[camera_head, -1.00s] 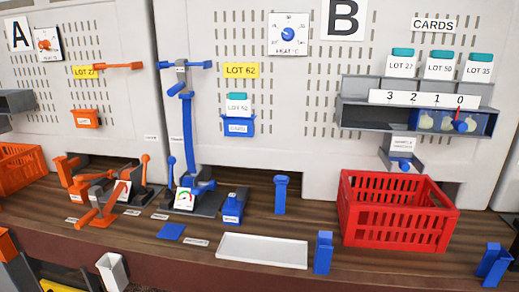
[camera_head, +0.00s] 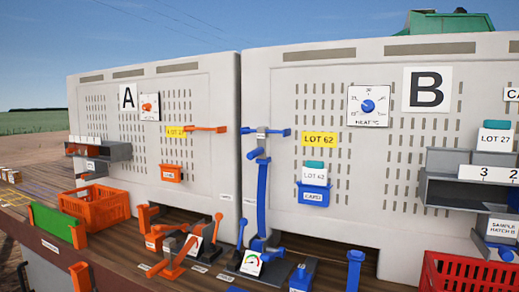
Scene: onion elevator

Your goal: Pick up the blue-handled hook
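No clear blue-handled hook can be made out. Several blue parts show around the B panel. A tall blue lever (camera_head: 262,196) with a crossbar on top (camera_head: 265,132) stands on a dark base with a round gauge. A small blue box-like part (camera_head: 302,275) stands right of that base. An upright blue piece (camera_head: 355,266) stands farther right, cut off by the bottom edge; I cannot tell whether it is a hook's handle. Neither of my grippers is in view.
Orange levers (camera_head: 172,256) and an orange crate (camera_head: 100,207) stand by the A panel. A green board (camera_head: 55,224) is at the left. A red crate (camera_head: 465,275) is cut off at bottom right. Grey shelves (camera_head: 455,190) project from the B panel.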

